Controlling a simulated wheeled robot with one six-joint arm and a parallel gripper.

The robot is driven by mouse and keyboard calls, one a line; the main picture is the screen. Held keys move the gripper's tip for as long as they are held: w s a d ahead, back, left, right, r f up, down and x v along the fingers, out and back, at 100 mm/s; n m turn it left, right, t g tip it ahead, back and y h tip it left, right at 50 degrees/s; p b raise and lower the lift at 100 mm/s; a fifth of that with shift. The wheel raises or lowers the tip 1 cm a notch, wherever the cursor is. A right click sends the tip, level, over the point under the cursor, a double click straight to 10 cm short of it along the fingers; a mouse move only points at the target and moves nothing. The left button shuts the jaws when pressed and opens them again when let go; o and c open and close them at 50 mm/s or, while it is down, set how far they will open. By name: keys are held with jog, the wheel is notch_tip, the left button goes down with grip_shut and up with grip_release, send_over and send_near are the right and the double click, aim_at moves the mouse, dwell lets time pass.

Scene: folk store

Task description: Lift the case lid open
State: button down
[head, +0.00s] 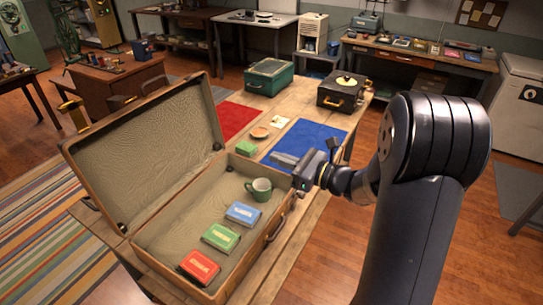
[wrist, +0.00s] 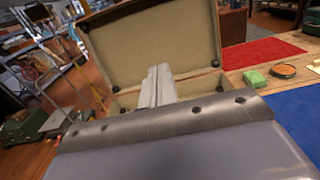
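The brown case lid (head: 150,150) stands open, tilted back past upright on the left side of the case, its pale lining facing me. The case body (head: 165,238) sits on a wooden table. Inside it are a green mug (head: 260,190), a blue box (head: 243,213), a green box (head: 221,238) and a red box (head: 199,267). My gripper (head: 286,159) is above the case's right rim near its far corner, apart from the lid. Its fingers look closed together and empty in the wrist view (wrist: 156,86). The open lid (wrist: 150,42) also shows there, beyond the fingers.
A blue mat (head: 306,143), a red mat (head: 233,118), a small green block (head: 246,149) and a round dish (head: 260,133) lie beyond the case. A green case (head: 269,77) and a black record player (head: 343,92) stand at the table's far end.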

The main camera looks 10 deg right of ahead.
jog(key=v, duration=0.6)
dwell(0.4)
jog(key=x, duration=1.1)
jog(key=shift+d, duration=0.1)
